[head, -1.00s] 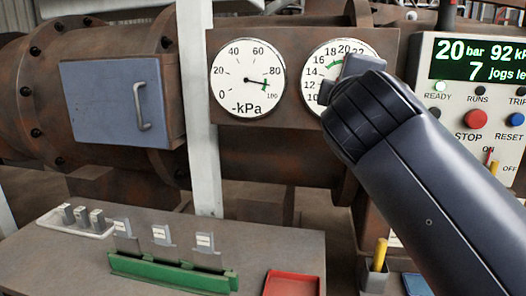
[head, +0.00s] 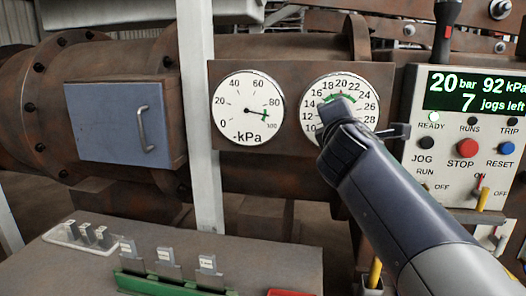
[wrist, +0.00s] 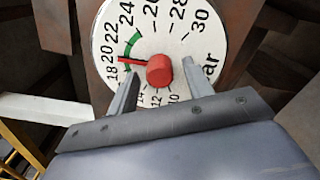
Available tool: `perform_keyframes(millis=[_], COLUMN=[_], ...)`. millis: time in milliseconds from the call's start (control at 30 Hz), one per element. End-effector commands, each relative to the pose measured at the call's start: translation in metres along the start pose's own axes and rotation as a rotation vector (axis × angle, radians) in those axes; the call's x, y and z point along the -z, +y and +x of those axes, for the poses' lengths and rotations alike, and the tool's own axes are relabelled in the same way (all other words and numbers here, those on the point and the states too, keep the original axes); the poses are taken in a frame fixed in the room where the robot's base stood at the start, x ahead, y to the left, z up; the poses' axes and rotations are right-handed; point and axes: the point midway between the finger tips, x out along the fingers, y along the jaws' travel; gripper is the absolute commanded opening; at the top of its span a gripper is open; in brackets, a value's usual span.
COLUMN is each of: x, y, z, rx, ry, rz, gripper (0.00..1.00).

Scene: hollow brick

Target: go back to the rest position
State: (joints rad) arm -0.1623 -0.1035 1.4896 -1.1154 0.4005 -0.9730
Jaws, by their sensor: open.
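My gripper (head: 366,117) is in front of the right-hand round gauge (head: 362,88) in the head view and covers its lower part. In the wrist view my gripper (wrist: 160,90) has its two fingers spread apart, with nothing held between them. The same bar gauge (wrist: 205,45) fills the top of the wrist view. Its red hub (wrist: 160,70) shows between the fingers, and its red needle points near 20. I cannot tell how far the fingers are from the dial.
The control panel (head: 440,150) with buttons and switches stands right of my arm. The -kPa gauge (head: 248,108) and a blue door (head: 115,122) are to the left. Below is a bench (head: 90,262) with several grey tags, a green rack (head: 150,282) and a red tray (head: 290,292).

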Motion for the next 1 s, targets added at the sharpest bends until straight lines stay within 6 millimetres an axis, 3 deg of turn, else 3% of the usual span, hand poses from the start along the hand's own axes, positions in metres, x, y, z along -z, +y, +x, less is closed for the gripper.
perform_keyframes(millis=[600, 1000], x=[-0.0023, -0.0011], y=[0.0002, -0.0027], z=[0.0, 0.0001], rx=[0.003, 0.001], ry=[0.001, 0.0], rz=[-0.82, -0.999], gripper=[0.49, 0.49])
